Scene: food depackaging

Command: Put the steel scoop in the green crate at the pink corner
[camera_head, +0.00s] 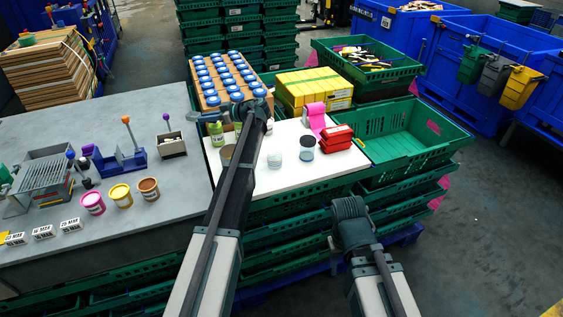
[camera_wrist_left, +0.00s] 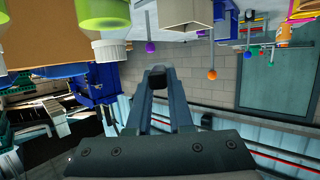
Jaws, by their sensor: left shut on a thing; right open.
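My left gripper (camera_head: 222,116) is over the back left edge of the white board, near a light green jar. It is shut, and its fingertips (camera_wrist_left: 157,76) come together in the left wrist view. A small grey piece at the jaws, which looks like part of the steel scoop (camera_head: 196,117), shows on their left; most of its shape cannot be made out. The green crate (camera_head: 404,160) right of the white board looks empty, with a pink patch (camera_head: 433,127) at its far right corner. My right gripper (camera_head: 348,208) is open, in front of that crate and board.
The white board (camera_head: 290,180) holds jars, a pink roll (camera_head: 316,118) and red packs (camera_head: 336,138). Blue-capped jars (camera_head: 225,75) and yellow boxes (camera_head: 314,90) stand behind. A fuller green crate (camera_head: 395,84) stands behind the empty one. The grey table (camera_head: 160,215) lies left.

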